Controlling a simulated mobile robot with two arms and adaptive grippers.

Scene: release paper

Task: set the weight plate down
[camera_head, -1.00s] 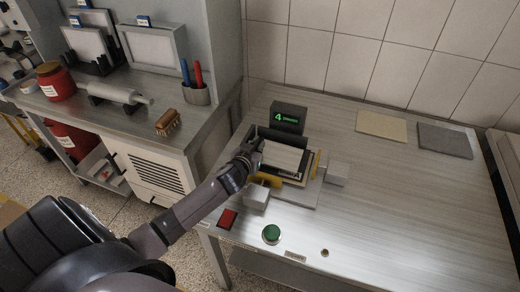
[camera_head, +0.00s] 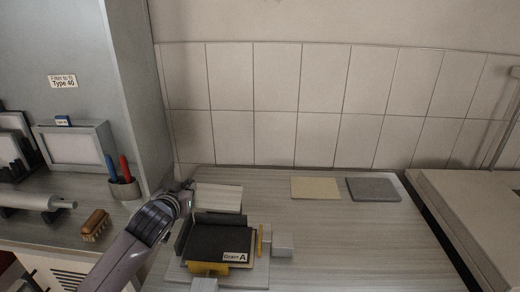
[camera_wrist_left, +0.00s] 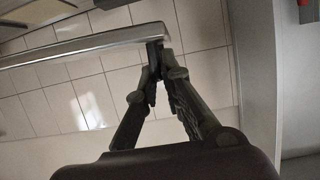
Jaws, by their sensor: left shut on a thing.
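The weight plate (camera_head: 218,197) is a pale grey, flat, rectangular plate in the head view, behind the dark stack in the fixture. My left gripper (camera_head: 186,190) is shut on its left edge. The left wrist view shows the plate edge-on as a long metallic bar (camera_wrist_left: 85,46), with the closed fingertips (camera_wrist_left: 155,65) at its end and wall tiles beyond. It looks held up above the table; its exact height is hard to tell. The dark sheet stack (camera_head: 220,244), labelled "Grain A", lies uncovered in the fixture (camera_head: 257,279). My right gripper is out of view.
A tan pad (camera_head: 315,188) and a grey pad (camera_head: 373,189) lie at the table's back right. The table (camera_head: 345,245) is clear right of the fixture. A side bench with a brush (camera_head: 95,225) and a pen cup (camera_head: 124,188) stands left. The tiled wall is behind.

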